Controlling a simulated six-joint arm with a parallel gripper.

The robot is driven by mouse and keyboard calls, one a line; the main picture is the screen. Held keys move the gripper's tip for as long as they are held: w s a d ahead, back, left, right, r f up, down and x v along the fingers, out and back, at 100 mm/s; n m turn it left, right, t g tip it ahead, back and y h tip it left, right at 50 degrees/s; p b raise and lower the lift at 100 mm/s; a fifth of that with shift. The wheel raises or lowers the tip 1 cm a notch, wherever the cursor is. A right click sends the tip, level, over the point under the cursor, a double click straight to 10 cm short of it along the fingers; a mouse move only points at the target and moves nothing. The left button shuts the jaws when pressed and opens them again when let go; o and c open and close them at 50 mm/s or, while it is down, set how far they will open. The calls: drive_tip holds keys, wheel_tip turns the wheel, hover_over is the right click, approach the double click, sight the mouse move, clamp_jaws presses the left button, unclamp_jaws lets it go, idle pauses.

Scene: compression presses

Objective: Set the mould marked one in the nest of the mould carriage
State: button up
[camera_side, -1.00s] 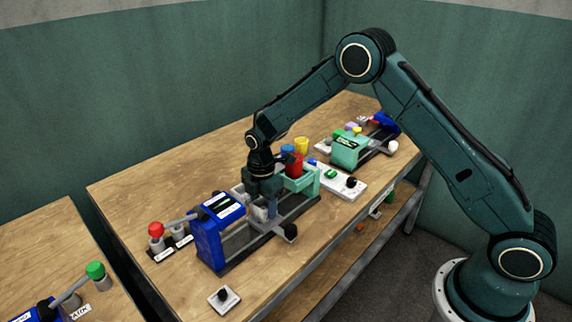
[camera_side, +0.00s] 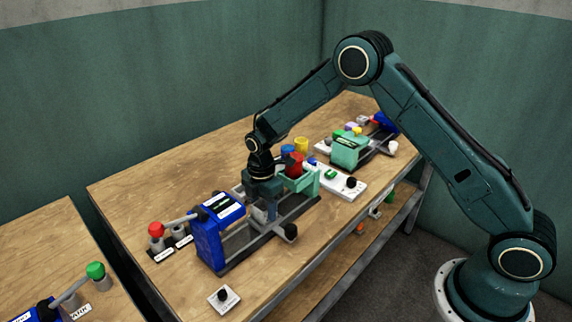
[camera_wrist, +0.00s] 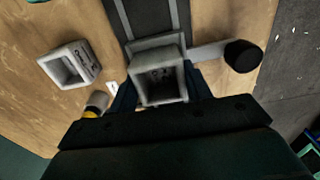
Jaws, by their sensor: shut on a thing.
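My gripper (camera_wrist: 158,90) is shut on a grey, square, hollow mould (camera_wrist: 160,92). Dark marks show inside the mould, too small to read. In the side view my gripper (camera_side: 262,200) is low over the rails behind the blue press (camera_side: 212,235). In the wrist view the held mould overlaps the grey mould carriage (camera_wrist: 155,43) on the dark rails. I cannot tell whether the mould is seated in the nest or just above it, as mould and fingers cover the nest.
A second grey mould (camera_wrist: 68,65) lies on the table to the left in the wrist view. A black knob (camera_wrist: 243,56) sticks out to the right of the carriage. Red (camera_side: 294,165) and blue (camera_side: 287,150) cylinders stand close behind my gripper.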

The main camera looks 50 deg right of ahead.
drive_tip(key=shift+f, duration=0.35)
idle(0.3)
drive_tip(key=o, duration=1.2)
wheel_tip(320, 180, up, 14)
drive_tip(key=shift+f, duration=0.1)
